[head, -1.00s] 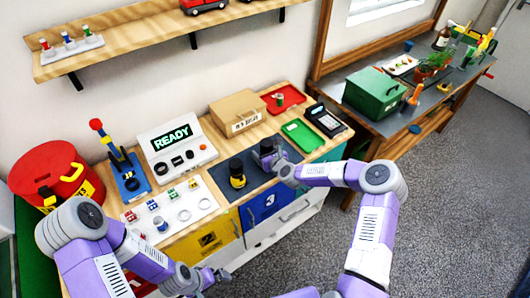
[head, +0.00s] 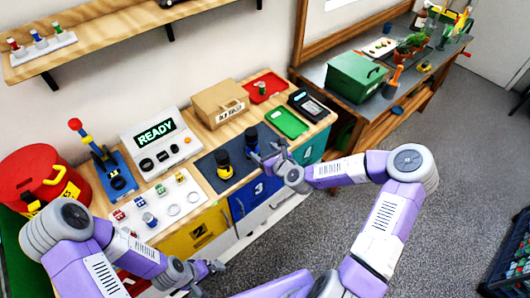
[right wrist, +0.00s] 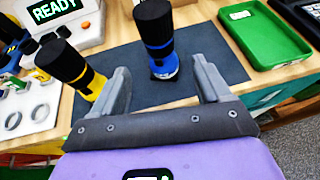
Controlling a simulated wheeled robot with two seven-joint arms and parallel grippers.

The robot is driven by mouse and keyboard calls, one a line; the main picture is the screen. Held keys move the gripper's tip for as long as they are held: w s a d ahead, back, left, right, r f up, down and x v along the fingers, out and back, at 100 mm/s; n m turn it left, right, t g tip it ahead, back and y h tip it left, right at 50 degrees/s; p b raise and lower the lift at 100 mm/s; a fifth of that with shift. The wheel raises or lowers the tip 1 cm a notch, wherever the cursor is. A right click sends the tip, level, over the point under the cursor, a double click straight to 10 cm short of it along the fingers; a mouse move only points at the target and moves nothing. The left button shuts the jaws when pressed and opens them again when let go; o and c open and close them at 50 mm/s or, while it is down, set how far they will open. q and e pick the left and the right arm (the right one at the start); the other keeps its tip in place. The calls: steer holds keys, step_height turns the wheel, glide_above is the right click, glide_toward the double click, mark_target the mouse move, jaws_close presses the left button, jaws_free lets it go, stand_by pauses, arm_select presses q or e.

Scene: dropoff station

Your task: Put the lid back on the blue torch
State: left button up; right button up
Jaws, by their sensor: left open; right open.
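The blue torch (head: 251,140) stands upright on the dark mat, with a black upper part and a blue lower end. It also shows in the right wrist view (right wrist: 165,66), ahead of and between my fingers, not gripped. My right gripper (head: 267,152) is open and empty, just in front of the torch; both fingers show in the right wrist view (right wrist: 163,85). My left gripper (head: 214,267) is open, low in front of the drawers, away from the torch. I cannot tell whether the black top is a separate lid; no loose torch lid is clearly identifiable.
A yellow torch (head: 223,163) stands close left of the blue one. A white board (head: 172,222) with small coloured parts and rings lies further left. A green tray (head: 288,123) and red tray (head: 262,81), holding a small cylinder, lie right. The cardboard box (head: 221,104) is behind the mat.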

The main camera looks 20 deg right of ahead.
steer(key=shift+s, duration=0.1)
stand_by(0.3)
steer(key=s+a+f+n+g+y, duration=0.3)
steer(key=s+a+f+n+g, duration=0.3)
steer(key=s+a+f+n, duration=0.75)
steer(key=s+d+f+n+g, duration=0.1)
steer(key=s+f+n+g, duration=0.1)
steer(key=s+n, duration=0.5)
steer(key=s+d+f+n+g+h, duration=0.1)
steer(key=s+f+n+g, duration=0.2)
steer(key=s+n, duration=0.4)
steer(key=n+g, duration=0.1)
steer(key=n, duration=0.2)
steer(key=shift+s+d+g+h, duration=0.15)
steer(key=shift+s+g+h, duration=0.15)
steer(key=shift+s+g, duration=0.1)
steer(key=shift+w+f+n, duration=0.1)
steer(key=shift+f+n, duration=0.05)
steer(key=shift+n, duration=0.1)
step_height(320, 180, down, 6)
steer(key=b, duration=0.6)
steer(key=shift+f, duration=0.15)
